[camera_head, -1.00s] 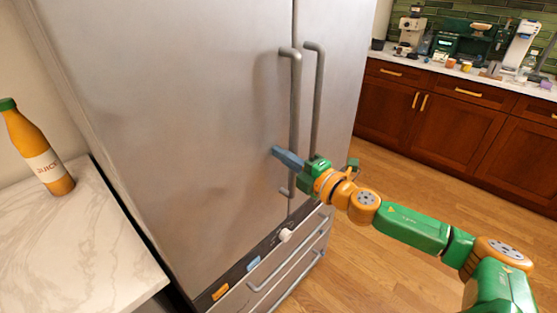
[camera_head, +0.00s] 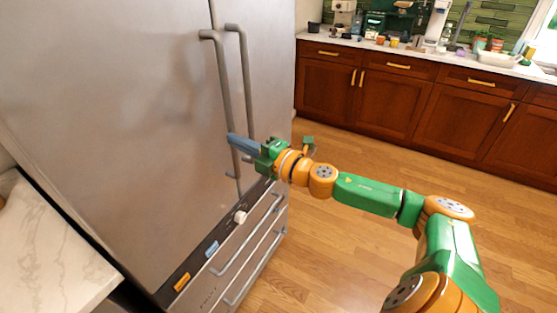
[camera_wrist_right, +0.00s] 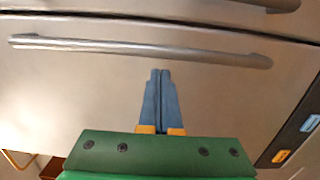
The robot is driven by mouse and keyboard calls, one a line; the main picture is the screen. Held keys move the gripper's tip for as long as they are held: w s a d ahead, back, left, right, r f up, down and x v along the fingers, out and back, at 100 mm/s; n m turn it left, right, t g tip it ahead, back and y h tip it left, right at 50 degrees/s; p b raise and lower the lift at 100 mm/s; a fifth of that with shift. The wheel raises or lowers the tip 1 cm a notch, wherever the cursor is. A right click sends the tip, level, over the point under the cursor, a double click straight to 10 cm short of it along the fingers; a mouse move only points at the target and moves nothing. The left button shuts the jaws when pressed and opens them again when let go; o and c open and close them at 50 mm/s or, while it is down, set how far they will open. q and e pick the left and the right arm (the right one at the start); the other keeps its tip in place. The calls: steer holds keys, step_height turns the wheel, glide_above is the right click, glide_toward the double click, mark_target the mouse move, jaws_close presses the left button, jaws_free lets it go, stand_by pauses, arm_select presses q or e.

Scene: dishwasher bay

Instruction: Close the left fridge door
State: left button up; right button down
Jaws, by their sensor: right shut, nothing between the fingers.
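The left fridge door (camera_head: 110,130) is a large grey metal panel. It looks flush or nearly flush with the right fridge door (camera_head: 266,70); a small gap cannot be ruled out. Its long vertical handle (camera_head: 222,80) stands beside the right door's handle (camera_head: 245,75). My right gripper (camera_head: 231,139) is shut and empty, in front of the lower part of the left handle. In the wrist view, its blue fingers (camera_wrist_right: 160,74) point at the left door beside the handle (camera_wrist_right: 140,48); contact cannot be judged. The seam shows beyond that handle. My left gripper is out of view.
Below the doors is a dark strip with a white knob (camera_head: 240,217), above drawers with bar handles (camera_head: 245,250). A marble counter (camera_head: 50,250) stands at the left. Wooden cabinets (camera_head: 400,105) line the back. The wood floor (camera_head: 335,235) between is clear.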

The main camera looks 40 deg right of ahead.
steer(key=d+p+v, duration=0.1)
steer(key=p+v, duration=0.3)
steer(key=v, duration=0.5)
steer(key=d+f+m+g+h, duration=0.1)
steer(key=d+f+m+h, duration=0.5)
steer(key=f, duration=0.5)
steer(key=s+d+f+m+g+h, duration=0.1)
steer(key=s+d+f+m+g, duration=0.2)
steer(key=f, duration=0.5)
steer(key=s+d+f+m+g+h, duration=0.15)
steer(key=s+f+m, duration=0.25)
steer(key=f, duration=0.5)
steer(key=s+a+f+m+g+y, duration=0.1)
steer(key=s+a+f+m+g, duration=0.35)
steer(key=s+f, duration=0.7)
steer(key=s+a+f+g+y, duration=0.1)
steer(key=s+a+f+g, duration=0.2)
steer(key=s+a+f, duration=0.2)
steer(key=s+a+f+m+g+y, duration=0.1)
steer(key=s+a+f+g, duration=0.2)
steer(key=s+a, duration=0.6)
step_height(320, 180, down, 2)
steer(key=shift+a+f, duration=0.2)
steer(key=shift+a, duration=0.85)
